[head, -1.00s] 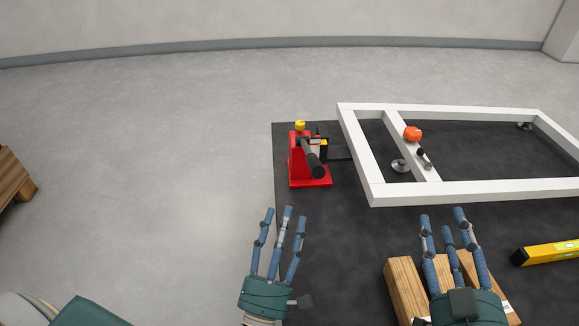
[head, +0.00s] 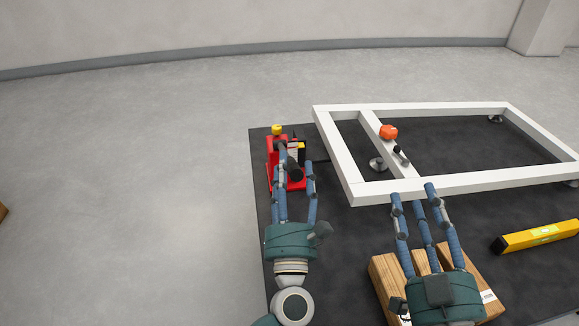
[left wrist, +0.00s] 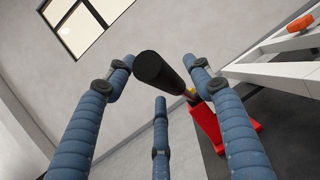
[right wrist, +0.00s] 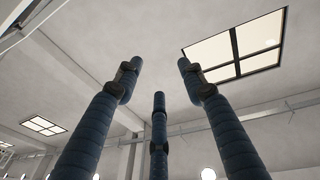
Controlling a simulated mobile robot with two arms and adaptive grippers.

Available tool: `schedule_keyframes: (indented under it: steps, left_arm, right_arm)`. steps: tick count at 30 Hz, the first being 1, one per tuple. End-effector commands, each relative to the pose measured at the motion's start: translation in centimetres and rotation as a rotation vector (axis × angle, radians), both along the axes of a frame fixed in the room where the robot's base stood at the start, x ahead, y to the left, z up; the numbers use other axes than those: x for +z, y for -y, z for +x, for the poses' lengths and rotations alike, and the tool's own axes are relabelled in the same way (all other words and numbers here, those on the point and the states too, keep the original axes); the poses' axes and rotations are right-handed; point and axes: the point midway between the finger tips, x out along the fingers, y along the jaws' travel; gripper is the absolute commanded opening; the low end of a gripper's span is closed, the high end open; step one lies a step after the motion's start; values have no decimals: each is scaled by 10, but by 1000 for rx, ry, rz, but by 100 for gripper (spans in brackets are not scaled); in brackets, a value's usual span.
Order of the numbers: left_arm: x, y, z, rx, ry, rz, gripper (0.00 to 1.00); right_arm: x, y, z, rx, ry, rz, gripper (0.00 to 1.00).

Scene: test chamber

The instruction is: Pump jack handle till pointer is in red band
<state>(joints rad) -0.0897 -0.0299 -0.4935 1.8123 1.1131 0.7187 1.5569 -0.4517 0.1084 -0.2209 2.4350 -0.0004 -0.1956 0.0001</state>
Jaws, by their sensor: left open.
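The red jack (head: 273,172) stands on the dark mat at the left end of the white frame (head: 350,183). Its black handle (head: 294,172) points toward me, and in the left wrist view the handle's grip end (left wrist: 158,68) lies between my fingers. My left gripper (head: 295,157) is open around the handle, its fingers spread and not closed on it. A yellow cap (head: 277,129) tops the jack. The pointer and red band cannot be made out. My right gripper (head: 412,195) is open and empty at the frame's near edge, above the wooden blocks (head: 387,285).
A yellow spirit level (head: 537,236) lies on the mat (head: 345,240) at the right.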

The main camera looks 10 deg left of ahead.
Motion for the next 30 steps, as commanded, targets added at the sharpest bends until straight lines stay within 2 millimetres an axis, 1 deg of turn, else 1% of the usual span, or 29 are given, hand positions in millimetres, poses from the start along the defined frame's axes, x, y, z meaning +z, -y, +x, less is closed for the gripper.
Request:
schedule_keyframes:
  steps: [1, 4, 12, 14, 15, 20, 21, 26, 28, 30]
  left_arm:
    - [2, -1, 4, 1, 0, -1, 52]
    - [3, -2, 9, 1, 0, -2, 52]
    - [4, -2, 10, 0, -1, 0, 52]
    - [4, -2, 10, 0, -1, 0, 43]
    - [4, -2, 10, 0, -1, 0, 35]
    - [4, -2, 9, 0, -1, 0, 3]
    - [4, -2, 9, 0, -1, 0, 0]
    - [3, -2, 9, 0, 1, 0, 0]
    - [2, -2, 9, 0, 4, 2, 0]
    - [0, -2, 9, -1, 8, 4, 0]
  right_arm:
    - [0, 0, 0, 0, -2, 0, 40]
    - [-1, 0, 0, -1, -3, -1, 40]
    - [-1, 0, 0, -1, -3, -1, 40]
    - [-1, 0, 0, -1, -3, -1, 40]
    - [-1, 1, 0, -1, -3, -1, 40]
    - [0, 1, 0, -1, -3, -1, 40]
    - [0, 1, 0, -1, -3, -1, 40]
    - [-1, 0, 0, -1, 1, 0, 40]
    - [9, -1, -2, 3, 47, 12, 40]
    - [25, -2, -6, 8, 119, 31, 40]
